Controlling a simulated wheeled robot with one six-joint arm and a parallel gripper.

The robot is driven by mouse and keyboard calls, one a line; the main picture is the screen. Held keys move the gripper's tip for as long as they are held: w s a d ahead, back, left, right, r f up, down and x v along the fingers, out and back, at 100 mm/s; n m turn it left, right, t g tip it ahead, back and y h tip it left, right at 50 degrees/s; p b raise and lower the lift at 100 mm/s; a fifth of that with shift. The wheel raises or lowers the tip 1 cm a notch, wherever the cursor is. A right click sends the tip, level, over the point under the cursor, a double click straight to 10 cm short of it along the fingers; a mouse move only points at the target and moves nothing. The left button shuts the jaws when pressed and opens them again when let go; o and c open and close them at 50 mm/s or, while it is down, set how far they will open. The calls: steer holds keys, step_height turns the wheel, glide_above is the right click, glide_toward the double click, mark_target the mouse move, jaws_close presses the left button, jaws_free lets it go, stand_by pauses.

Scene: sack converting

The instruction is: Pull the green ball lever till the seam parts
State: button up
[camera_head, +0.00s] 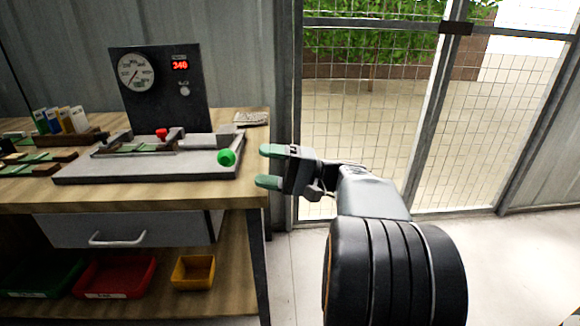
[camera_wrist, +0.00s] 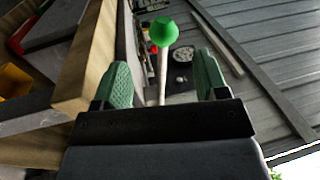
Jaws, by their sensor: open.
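The green ball (camera_head: 226,157) of the lever sits at the right end of a grey test machine (camera_head: 90,172) on the wooden bench. In the wrist view the green ball (camera_wrist: 163,31) tops a pale rod (camera_wrist: 162,80) and shows between and beyond the fingertips. My gripper (camera_head: 268,165) is open and empty, just right of the ball, with its green fingers pointing left toward it. Its two green pads (camera_wrist: 160,85) stand apart in the wrist view. A red knob (camera_head: 162,133) is on the machine. The seam itself is too small to make out.
A dark panel (camera_head: 160,95) with a round gauge (camera_head: 136,71) and a red "340" display (camera_head: 180,65) stands behind the machine. The bench edge (camera_head: 235,197) lies below. Green, red and yellow bins (camera_head: 193,272) are on the lower shelf. A mesh fence (camera_head: 370,130) stands behind my arm.

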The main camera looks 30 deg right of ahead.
steer(key=shift+p+v, duration=0.3)
steer(key=shift+v, duration=2.45)
steer(key=shift+a, duration=0.1)
steer(key=s+a+r+n+g+h+p, duration=0.1)
steer(key=s+a+r+g+h+p, duration=0.1)
steer(key=a+g+h+p, duration=0.4)
steer(key=s+a+r+g+h+p, duration=0.2)
steer(key=a+p, duration=0.6)
steer(key=p, duration=0.3)
steer(key=s+d+r+n+t+h+p, duration=0.1)
steer(key=s+r+n+h+p, duration=0.2)
steer(key=p, duration=1)
step_height(320, 180, up, 4)
steer(key=n+h, duration=0.2)
steer(key=h, duration=0.4)
steer(key=shift+s+d, duration=0.1)
steer(key=shift+d, duration=0.05)
